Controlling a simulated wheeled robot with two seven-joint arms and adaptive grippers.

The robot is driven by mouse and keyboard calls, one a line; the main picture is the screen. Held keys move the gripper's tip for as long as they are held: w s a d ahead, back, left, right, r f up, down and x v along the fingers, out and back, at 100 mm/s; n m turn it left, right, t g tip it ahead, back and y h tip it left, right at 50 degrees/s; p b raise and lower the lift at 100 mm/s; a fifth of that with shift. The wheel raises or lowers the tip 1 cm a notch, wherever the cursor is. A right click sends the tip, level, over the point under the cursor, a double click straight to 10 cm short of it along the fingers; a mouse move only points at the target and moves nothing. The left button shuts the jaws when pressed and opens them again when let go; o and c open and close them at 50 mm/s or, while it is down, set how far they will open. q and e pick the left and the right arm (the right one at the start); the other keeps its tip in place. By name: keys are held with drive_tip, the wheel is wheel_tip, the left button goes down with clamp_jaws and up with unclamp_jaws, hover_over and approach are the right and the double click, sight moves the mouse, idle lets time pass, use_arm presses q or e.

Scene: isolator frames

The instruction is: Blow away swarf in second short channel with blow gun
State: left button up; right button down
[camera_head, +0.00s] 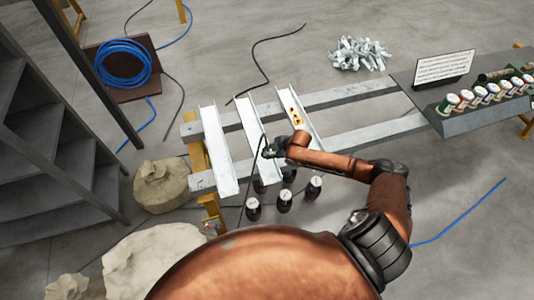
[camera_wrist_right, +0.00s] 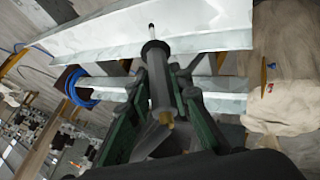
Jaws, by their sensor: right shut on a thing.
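Three short metal channels lie side by side across two grey beams in the head view: the left channel (camera_head: 216,142), the middle channel (camera_head: 250,121) and the right channel (camera_head: 286,100). The right channel carries a patch with orange and dark marks (camera_head: 297,116); I cannot tell whether this is swarf. My right gripper (camera_head: 270,149) is over the lower part of the middle channel. It is shut on the blow gun, whose dark body and thin nozzle (camera_wrist_right: 153,38) point at a pale channel (camera_wrist_right: 205,32) in the wrist view. My left gripper is not seen.
The beams (camera_head: 345,96) rest on a yellow stand (camera_head: 196,150). Dark jars (camera_head: 284,201) stand below. A tray (camera_head: 470,122) with several coloured cans is at the right. A silver scrap pile (camera_head: 358,53), blue hose coil (camera_head: 124,64) and stairs (camera_head: 50,150) surround the area.

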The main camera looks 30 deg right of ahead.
drive_tip(key=shift+r+p, duration=3)
drive_tip(key=shift+r, duration=0.85)
drive_tip(key=shift+a+f, duration=0.1)
